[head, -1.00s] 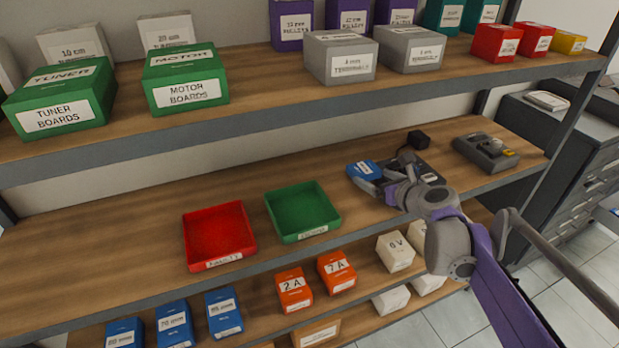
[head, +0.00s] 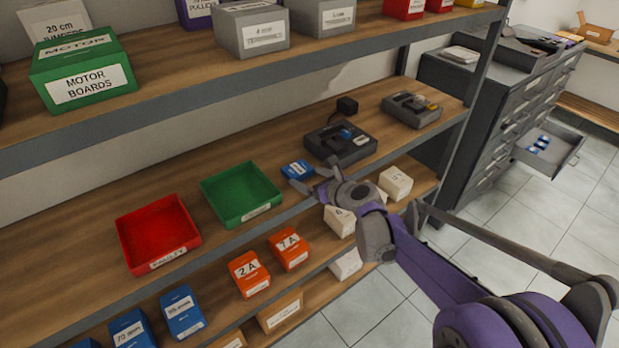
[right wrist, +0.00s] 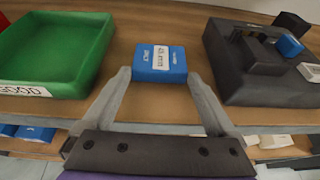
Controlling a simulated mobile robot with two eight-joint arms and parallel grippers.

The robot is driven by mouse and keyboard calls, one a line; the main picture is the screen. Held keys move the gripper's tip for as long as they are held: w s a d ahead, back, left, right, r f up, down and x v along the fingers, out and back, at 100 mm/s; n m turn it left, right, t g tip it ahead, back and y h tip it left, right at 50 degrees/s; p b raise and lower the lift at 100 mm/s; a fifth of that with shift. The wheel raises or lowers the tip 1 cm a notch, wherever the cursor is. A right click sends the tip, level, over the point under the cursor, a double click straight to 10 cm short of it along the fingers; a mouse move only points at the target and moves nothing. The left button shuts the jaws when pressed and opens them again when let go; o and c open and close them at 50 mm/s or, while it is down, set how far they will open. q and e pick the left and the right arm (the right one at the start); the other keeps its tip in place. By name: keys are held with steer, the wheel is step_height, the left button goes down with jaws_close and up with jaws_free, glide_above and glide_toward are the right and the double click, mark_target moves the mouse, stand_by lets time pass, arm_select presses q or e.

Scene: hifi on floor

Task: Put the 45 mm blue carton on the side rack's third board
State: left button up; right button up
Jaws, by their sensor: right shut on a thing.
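The blue carton (head: 297,169) is small, with a white label; in the right wrist view the carton (right wrist: 160,62) sits between the fingertips, its label seeming to read 45 mm. My right gripper (head: 315,177) is shut on it, near the front edge of the middle board (head: 80,215), between the green tray and a black device. Whether the carton touches the board is hard to tell. My left gripper is not in view. I cannot tell a separate side rack in these views.
Left of the carton are a green tray (head: 241,194) and a red tray (head: 158,234). Right of it is a black device (head: 341,146) with a blue piece on it. Orange, white and blue boxes stand on the board below. A grey drawer cabinet (head: 495,100) stands right, one drawer open.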

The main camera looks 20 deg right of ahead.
steer(key=o, duration=1)
steer(key=shift+f, duration=0.1)
steer(key=shift+c, duration=0.2)
steer(key=shift+s+d+r, duration=0.15)
steer(key=shift+s+r, duration=0.1)
steer(key=shift+r, duration=0.05)
steer(key=v, duration=1.1)
steer(key=s+a+f+n+g, duration=0.3)
steer(key=s+a+f+n, duration=0.1)
steer(key=s+n, duration=0.4)
steer(key=s+a+f+n+g, duration=0.2)
steer(key=s+a+f+n, duration=0.2)
steer(key=s+n, duration=0.45)
steer(key=s+d+f+n+g+h, duration=0.1)
steer(key=s+n, duration=0.3)
steer(key=n, duration=0.4)
steer(key=s+d+f+n+g+h, duration=0.2)
steer(key=s+f+n+h, duration=0.1)
steer(key=n, duration=0.5)
steer(key=shift+s+d+f+p, duration=0.25)
steer(key=shift+s+f, duration=0.55)
steer(key=shift+s, duration=0.4)
